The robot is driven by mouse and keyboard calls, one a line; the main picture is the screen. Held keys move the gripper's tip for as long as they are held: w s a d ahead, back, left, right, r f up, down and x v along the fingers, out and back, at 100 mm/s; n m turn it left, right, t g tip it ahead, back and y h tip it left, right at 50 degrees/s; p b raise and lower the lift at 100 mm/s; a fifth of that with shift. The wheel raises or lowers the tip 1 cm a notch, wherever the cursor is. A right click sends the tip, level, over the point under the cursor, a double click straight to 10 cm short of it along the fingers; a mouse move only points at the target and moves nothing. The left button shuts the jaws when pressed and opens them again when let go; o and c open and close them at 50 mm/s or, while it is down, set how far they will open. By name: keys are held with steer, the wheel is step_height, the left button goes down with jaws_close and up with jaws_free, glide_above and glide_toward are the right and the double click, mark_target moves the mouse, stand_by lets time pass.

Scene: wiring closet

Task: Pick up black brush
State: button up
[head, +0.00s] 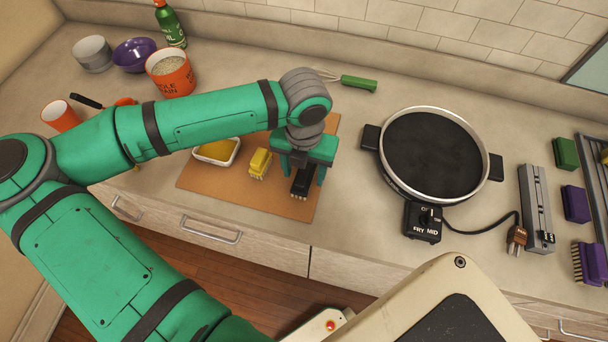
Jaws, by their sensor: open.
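The black brush (301,184) lies on the brown board, its pale bristles toward the counter's front edge. My gripper (304,170) is open, right over the black brush, with its green fingers on either side of it. The gripper body hides the far end of the brush. I cannot tell whether the fingers touch it.
A yellow brush (259,164) lies close left of the black one on the brown board (225,184). An electric skillet (434,154) stands to the right. A green-handled tool (358,83) lies behind.

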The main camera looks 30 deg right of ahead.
steer(key=c, duration=1.1)
steer(key=shift+c, duration=0.2)
steer(key=shift+r, duration=0.75)
steer(key=s+d+r, duration=0.5)
steer(key=s+r, duration=0.6)
steer(key=s, duration=0.2)
steer(key=shift+d+r, duration=0.15)
steer(key=shift+r, duration=0.1)
